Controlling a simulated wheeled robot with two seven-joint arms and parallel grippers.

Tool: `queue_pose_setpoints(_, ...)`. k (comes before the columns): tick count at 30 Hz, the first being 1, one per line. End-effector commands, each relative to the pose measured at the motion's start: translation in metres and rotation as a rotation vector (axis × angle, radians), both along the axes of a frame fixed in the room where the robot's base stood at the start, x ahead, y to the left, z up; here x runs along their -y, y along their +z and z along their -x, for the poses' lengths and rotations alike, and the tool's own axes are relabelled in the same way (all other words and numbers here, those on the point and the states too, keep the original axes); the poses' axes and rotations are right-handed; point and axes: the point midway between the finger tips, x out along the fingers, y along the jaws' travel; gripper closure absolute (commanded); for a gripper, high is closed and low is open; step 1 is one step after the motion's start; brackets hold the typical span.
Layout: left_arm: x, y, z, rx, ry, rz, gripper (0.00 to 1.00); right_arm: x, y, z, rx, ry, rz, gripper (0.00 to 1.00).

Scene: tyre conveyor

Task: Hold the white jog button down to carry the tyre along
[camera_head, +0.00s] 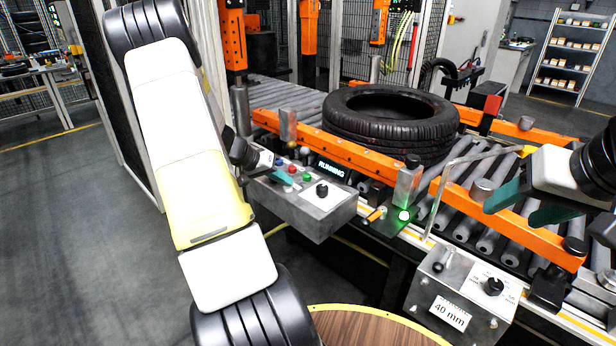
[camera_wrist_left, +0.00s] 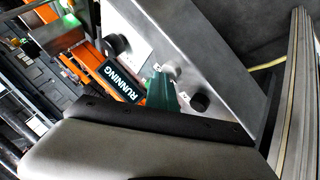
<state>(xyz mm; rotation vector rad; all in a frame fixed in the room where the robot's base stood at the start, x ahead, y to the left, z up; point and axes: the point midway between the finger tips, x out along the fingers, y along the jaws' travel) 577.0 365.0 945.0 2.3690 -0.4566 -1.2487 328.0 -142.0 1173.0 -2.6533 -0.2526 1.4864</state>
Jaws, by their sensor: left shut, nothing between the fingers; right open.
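The black tyre (camera_head: 400,137) lies flat on the conveyor rollers, behind the orange side rail. The grey control box (camera_head: 322,214) stands in front of the rail, with small coloured buttons, a black knob and a display (camera_head: 331,169) reading RUNNING. My left gripper (camera_head: 284,178) is shut and empty, its green fingertips at the button end of the box. In the left wrist view the green fingers (camera_wrist_left: 160,92) reach the panel beside the display. I cannot make out the white button for certain; the fingers may cover it. My right gripper (camera_head: 526,205) is open and empty above the right rollers.
A green lamp (camera_head: 404,215) glows at the rail post. A second box (camera_head: 459,292) marked 40 mm stands at front right. A round wooden table (camera_head: 365,328) is at the bottom. Orange rails (camera_head: 510,223) edge the rollers. A shelf (camera_head: 572,52) stands far back right.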

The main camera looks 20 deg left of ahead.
Motion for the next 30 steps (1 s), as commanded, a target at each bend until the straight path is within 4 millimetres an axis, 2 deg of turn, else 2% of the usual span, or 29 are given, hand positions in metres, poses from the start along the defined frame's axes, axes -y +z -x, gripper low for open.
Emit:
queue_pose_setpoints(22, 0.000, 0.000, 0.000, -0.001, 0.000, -0.001, 1.00, 0.000, 0.000, 0.000, 0.000, 0.000, 0.000, 0.44)
queue_pose_setpoints(30, 0.000, 0.012, 0.000, 0.001, 0.000, 0.000, 1.00, 0.000, 0.000, 0.000, 0.000, 0.000, 0.000, 0.44)
